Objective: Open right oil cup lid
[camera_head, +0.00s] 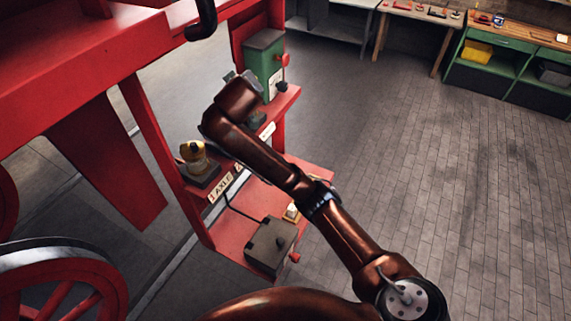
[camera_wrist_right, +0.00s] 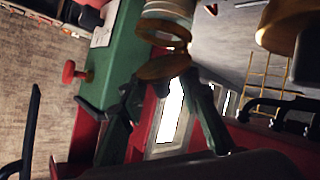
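In the right wrist view, a glass oil cup with brass rings (camera_wrist_right: 163,30) stands out at the top middle. A round brass disc, apparently its lid (camera_wrist_right: 163,67), is tilted away from the rim. My right gripper (camera_wrist_right: 165,95) has its two dark fingers spread on either side, just below the disc. I cannot tell whether a finger touches it. In the head view my right arm reaches to the red shelf and hides most of this cup and the gripper. Another brass oil cup (camera_head: 193,153) stands on the shelf by the axle label. My left gripper is out of view.
A green box (camera_head: 263,55) with a red knob stands right beside the gripper, also in the wrist view (camera_wrist_right: 112,60). A grey box with a rod (camera_head: 270,245) sits on the lower red shelf. Red frame and wheel fill the left. The floor at right is clear.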

